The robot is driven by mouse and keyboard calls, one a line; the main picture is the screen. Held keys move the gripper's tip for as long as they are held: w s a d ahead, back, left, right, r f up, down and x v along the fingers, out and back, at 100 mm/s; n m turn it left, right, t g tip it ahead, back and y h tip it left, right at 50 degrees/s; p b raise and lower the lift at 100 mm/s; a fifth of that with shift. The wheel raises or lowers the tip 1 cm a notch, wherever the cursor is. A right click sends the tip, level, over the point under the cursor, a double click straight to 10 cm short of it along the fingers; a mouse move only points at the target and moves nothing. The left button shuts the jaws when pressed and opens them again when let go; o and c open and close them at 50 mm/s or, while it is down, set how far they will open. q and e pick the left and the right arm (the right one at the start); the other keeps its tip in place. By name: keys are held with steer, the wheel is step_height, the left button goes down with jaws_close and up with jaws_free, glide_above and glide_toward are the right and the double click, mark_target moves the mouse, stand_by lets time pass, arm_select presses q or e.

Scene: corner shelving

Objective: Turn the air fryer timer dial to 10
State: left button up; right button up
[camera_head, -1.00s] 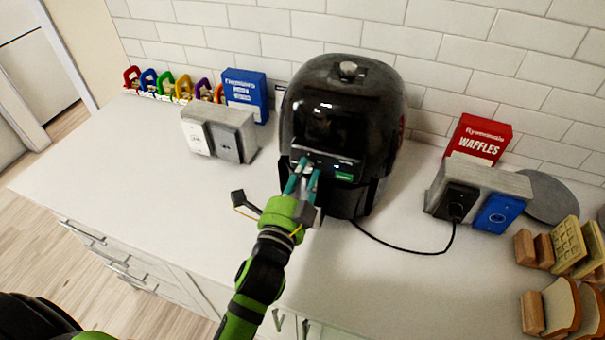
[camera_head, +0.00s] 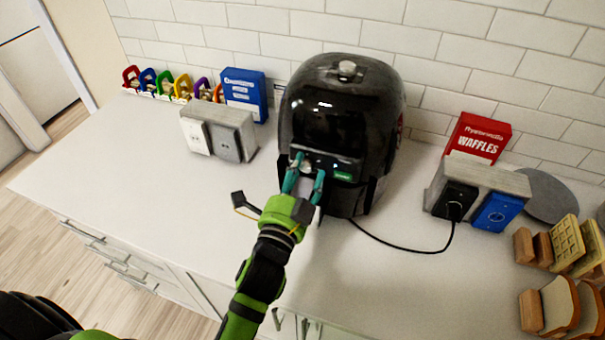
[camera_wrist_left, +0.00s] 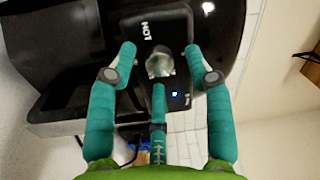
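The black air fryer (camera_head: 342,110) stands on the white counter against the tiled wall, with a silver knob on top. Its front panel carries a small green display (camera_head: 343,176). In the left wrist view a silver dial (camera_wrist_left: 160,63) sits on the dark panel (camera_wrist_left: 150,30), near a short white word and a small blue light. My left gripper (camera_head: 307,174) is at this panel. In the left wrist view my left gripper (camera_wrist_left: 160,57) has its teal fingertips on both sides of the dial, with a visible gap on each side. The dial's setting cannot be read. My right gripper is not in view.
A grey outlet block (camera_head: 219,132) stands left of the fryer. Another outlet block (camera_head: 478,190) on the right takes the fryer's black cord (camera_head: 400,247). A red waffle box (camera_head: 479,138), toast and waffle pieces (camera_head: 568,242) are at right. The front counter is clear.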

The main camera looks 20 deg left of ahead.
arm_select(q)
steer(key=s, duration=0.7)
steer(key=shift+s+f, duration=0.2)
steer(key=shift+s, duration=0.05)
stand_by(0.5)
